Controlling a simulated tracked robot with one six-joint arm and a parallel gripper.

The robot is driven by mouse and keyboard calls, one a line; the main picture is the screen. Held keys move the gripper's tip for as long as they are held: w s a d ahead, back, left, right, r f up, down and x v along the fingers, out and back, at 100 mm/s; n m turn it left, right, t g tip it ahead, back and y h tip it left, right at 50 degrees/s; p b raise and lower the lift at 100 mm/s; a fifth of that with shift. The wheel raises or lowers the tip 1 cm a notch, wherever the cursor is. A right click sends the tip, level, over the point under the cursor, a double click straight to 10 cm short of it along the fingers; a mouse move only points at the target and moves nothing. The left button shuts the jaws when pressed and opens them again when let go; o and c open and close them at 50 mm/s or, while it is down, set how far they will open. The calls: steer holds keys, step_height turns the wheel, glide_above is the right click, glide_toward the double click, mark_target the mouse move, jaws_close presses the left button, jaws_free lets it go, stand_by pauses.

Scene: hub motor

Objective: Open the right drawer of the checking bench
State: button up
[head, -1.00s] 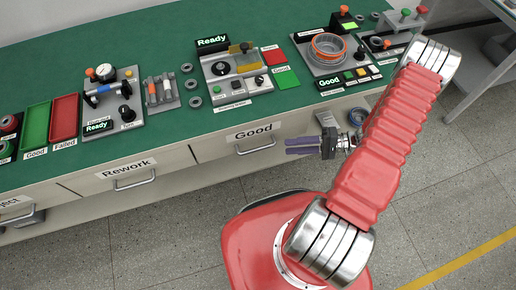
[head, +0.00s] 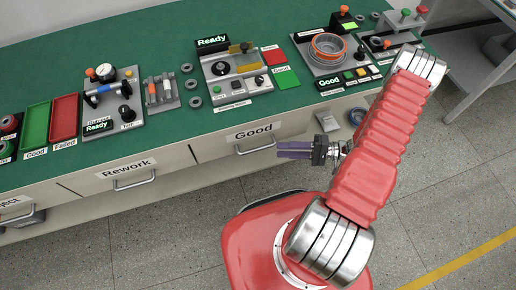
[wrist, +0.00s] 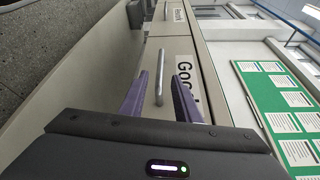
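The right drawer, labelled "Good" (head: 215,150), is in the front of the checking bench (head: 160,60) and looks shut. Its bar handle (head: 257,148) is below the label, and in the wrist view the grey handle (wrist: 159,70) stands upright in the picture. My gripper (head: 279,150), with purple fingers, is just right of the handle in the head view. In the wrist view the fingers (wrist: 161,76) are spread, one to each side of the handle's line. The handle's near end appears between the fingertips. I cannot tell whether either finger touches it.
The "Rework" drawer (head: 125,172) is left of the "Good" drawer, and both look shut. The bench top carries a test station (head: 233,70), a red tray (head: 65,117) and a green tray (head: 36,126). Free speckled floor (head: 440,190) lies in front of the bench.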

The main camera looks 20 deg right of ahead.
mark_target(257, 149)
steer(key=x, duration=1)
steer(key=shift+w+a, duration=0.1)
steer(key=shift+a, duration=0.25)
steer(key=shift+c, duration=0.2)
jaws_close()
